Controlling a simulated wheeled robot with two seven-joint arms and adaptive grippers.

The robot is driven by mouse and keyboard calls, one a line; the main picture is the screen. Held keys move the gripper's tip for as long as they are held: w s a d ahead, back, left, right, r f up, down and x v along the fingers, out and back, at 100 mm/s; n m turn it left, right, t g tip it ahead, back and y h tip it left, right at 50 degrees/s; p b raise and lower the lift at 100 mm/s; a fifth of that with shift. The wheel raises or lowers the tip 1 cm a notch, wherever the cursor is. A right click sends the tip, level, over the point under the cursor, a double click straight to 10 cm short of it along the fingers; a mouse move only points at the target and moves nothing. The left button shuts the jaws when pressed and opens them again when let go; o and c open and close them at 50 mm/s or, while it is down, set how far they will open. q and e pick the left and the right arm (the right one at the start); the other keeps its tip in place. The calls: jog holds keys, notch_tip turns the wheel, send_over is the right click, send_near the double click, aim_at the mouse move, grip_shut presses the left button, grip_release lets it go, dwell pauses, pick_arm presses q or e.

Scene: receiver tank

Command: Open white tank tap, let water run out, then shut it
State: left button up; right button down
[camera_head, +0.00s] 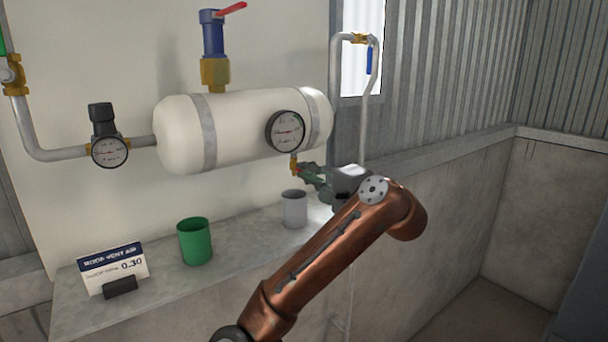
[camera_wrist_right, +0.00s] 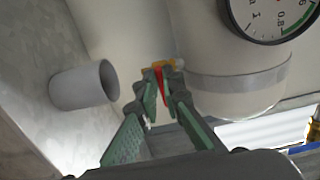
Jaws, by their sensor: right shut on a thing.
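The white tank (camera_head: 245,122) lies on its side against the wall, with a round gauge (camera_head: 286,131) at its right end. Under the gauge hangs a small brass tap (camera_head: 294,164), which also shows in the right wrist view (camera_wrist_right: 165,64) with a red handle (camera_wrist_right: 160,82). My right gripper (camera_head: 310,174) is at the tap from the right. In the right wrist view its green-padded fingers (camera_wrist_right: 160,88) are shut on the red handle, one on each side. The fingers hide part of the handle. I see no water running. My left gripper is not in view.
A grey cup (camera_head: 293,209) stands on the ledge (camera_head: 240,235) below the tap. Pipes, another gauge (camera_head: 109,151) and a blue valve with a red lever (camera_head: 214,35) surround the tank.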

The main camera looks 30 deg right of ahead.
jog(key=shift+f, duration=0.1)
jog(key=c, duration=2.1)
grip_release()
jog(key=shift+s, duration=0.1)
jog(key=shift+s+d, duration=0.15)
jog(key=shift+s, duration=1.8)
jog(key=shift+s+d, duration=0.15)
jog(key=shift+s, duration=1.85)
jog(key=shift+s+d, duration=0.15)
jog(key=shift+s, duration=1.8)
